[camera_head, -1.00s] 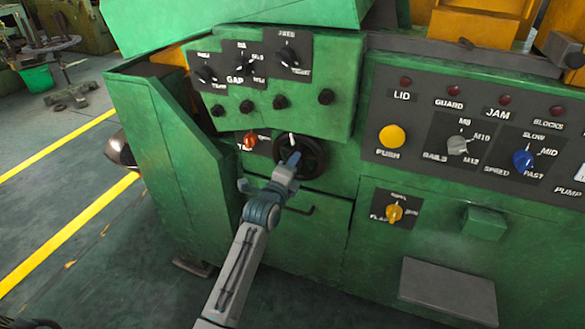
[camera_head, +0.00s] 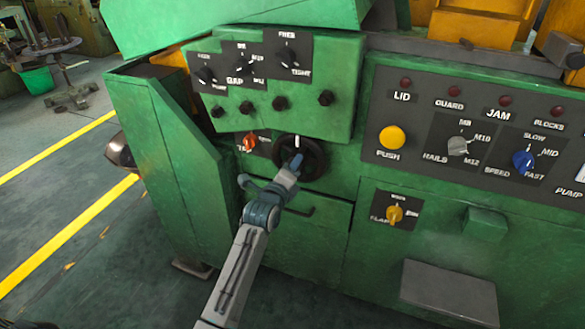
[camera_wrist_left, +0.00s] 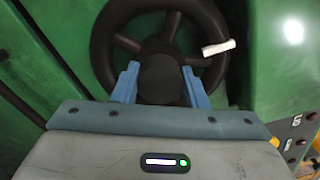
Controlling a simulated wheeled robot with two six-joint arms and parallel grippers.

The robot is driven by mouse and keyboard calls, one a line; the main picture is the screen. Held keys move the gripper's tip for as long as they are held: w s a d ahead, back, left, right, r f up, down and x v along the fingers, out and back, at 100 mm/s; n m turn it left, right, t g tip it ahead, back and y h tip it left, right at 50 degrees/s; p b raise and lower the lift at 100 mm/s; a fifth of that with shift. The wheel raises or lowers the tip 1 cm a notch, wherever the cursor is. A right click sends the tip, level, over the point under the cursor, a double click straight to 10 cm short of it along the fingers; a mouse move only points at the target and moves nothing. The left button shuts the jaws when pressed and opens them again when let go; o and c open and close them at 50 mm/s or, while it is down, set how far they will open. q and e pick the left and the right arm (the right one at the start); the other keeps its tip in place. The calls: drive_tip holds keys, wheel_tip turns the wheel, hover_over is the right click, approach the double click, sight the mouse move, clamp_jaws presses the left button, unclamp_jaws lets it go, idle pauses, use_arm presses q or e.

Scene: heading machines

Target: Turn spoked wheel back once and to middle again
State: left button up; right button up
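The spoked wheel (camera_head: 316,160) is a dark handwheel on the green machine front, below the box of knobs. A white mark shows at the top of its rim in the head view; in the left wrist view the wheel (camera_wrist_left: 101,42) has this mark on its right side. My left gripper (camera_head: 297,160) is at the wheel's centre. In the left wrist view its two blue fingers (camera_wrist_left: 161,85) stand on either side of the dark round hub, close against it. My right gripper is not in view.
An orange-red knob (camera_head: 250,142) sits just left of the wheel. A box with several black knobs (camera_head: 280,103) is above, and a drawer-like panel with a handle (camera_head: 300,211) below. A control panel (camera_head: 425,150) with a yellow button is at the right.

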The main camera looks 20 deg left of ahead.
use_arm(q)
drive_tip(key=o, duration=0.4)
drive_tip(key=shift+o, duration=0.2)
drive_tip(key=s, duration=1)
drive_tip(key=shift+s+a+b, duration=0.2)
drive_tip(key=shift+s+b, duration=0.15)
drive_tip(key=shift+s, duration=0.05)
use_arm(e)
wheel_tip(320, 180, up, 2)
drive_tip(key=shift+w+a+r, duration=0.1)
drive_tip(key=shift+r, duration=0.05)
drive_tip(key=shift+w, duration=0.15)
use_arm(q)
drive_tip(key=shift+f, duration=0.15)
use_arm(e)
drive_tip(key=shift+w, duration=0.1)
